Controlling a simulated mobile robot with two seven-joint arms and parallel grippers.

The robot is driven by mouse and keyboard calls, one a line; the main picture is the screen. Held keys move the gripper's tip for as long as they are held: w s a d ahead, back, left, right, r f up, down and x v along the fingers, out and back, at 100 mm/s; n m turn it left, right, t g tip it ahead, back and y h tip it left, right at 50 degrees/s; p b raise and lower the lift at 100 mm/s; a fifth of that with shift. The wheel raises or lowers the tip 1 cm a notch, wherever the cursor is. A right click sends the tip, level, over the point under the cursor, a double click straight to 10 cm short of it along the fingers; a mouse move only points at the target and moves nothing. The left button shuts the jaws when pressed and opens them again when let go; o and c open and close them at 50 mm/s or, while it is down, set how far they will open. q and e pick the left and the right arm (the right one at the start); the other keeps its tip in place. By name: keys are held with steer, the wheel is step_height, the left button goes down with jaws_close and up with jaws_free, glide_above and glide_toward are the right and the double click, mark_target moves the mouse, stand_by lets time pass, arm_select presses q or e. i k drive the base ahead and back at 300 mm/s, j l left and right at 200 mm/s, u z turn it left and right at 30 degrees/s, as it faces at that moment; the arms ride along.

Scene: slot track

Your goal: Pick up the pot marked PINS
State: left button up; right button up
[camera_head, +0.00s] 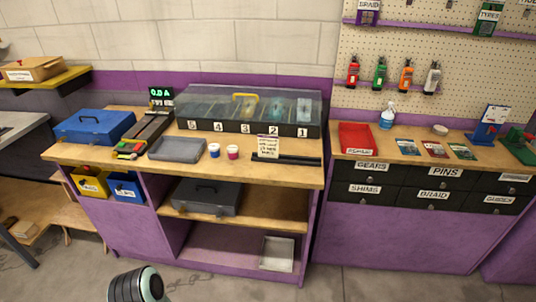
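Two small pots stand upright side by side on the wooden bench top: a white-and-blue pot (214,150) and a white-and-magenta pot (233,152). Any writing on them is too small to read, so I cannot tell which is marked PINS. A dark drawer (420,175) in the right-hand cabinet carries a label reading PINS. Neither of my grippers is in view. Only a dark rounded part of my own arm shows at the bottom edge, well in front of the bench.
A grey tray (176,149) lies left of the pots. A long clear-lidded case (249,110) with numbered compartments stands behind them. A sign card (268,147) and a dark flat bar (287,159) are to their right. The bench front before the pots is clear.

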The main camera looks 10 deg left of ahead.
mark_target(213, 149)
steer(key=i+l+u, duration=0.25)
steer(key=u, duration=0.25)
steer(key=i+l+u, duration=0.3)
steer(key=u, duration=0.2)
